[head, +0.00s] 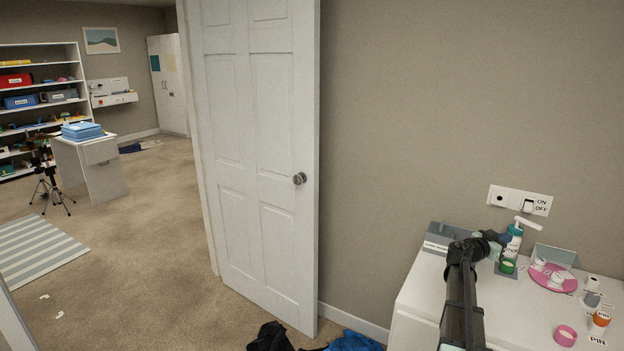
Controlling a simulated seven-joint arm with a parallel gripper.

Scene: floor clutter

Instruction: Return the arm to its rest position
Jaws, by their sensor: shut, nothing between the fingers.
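My arm reaches up from the bottom edge on the right, over the left part of the white cabinet top (425,290). Its dark end, with my gripper (503,239), is beside the white and teal pump bottle (514,243). The gripper is small and dark here, and its separate fingers are hard to make out. It appears shut, with nothing seen held in it. I cannot tell whether it touches the bottle. The arm hides part of the cabinet top behind it.
The cabinet top also holds a green-topped jar (507,266), a pink plate (549,281), a pink cup (565,335) and an orange container (599,321). A white door (255,150) stands left. Dark (270,338) and blue cloth (352,341) lie on the floor. Carpet beyond is mostly clear.

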